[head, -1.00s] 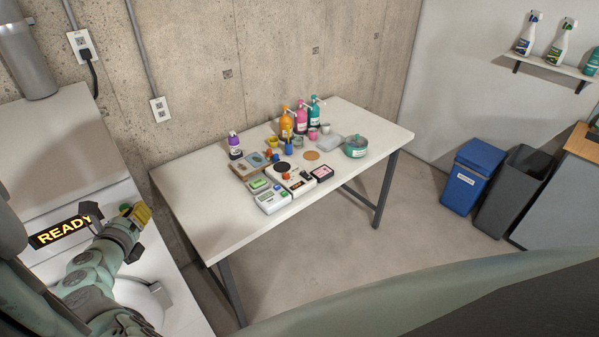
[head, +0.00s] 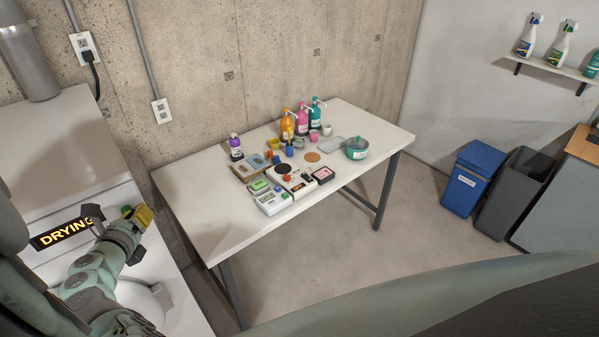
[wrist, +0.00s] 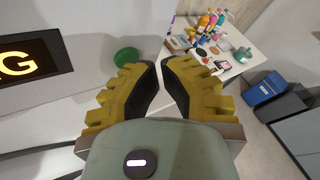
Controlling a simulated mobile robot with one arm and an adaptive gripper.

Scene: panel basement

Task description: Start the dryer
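The white dryer (head: 80,135) stands at the left in the head view. Its black display (head: 62,234) reads "DRYING" in yellow letters, with the last letter partly covered by my arm. The wrist view shows the end of this display (wrist: 30,62). A round green button (head: 126,211) is on the dryer's front; in the wrist view the green button (wrist: 127,56) is just beyond and left of my fingertips. My gripper (wrist: 160,64) has yellow fingers with dark pads, tips nearly together and nothing between them. I cannot tell whether it touches the button.
A white table (head: 205,222) right of the dryer holds bottles, small devices and a green pot (head: 357,148). A blue bin (head: 472,178) and a dark bin (head: 517,190) stand at the right. A wall shelf (head: 555,69) holds spray bottles. Floor between table and bins is clear.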

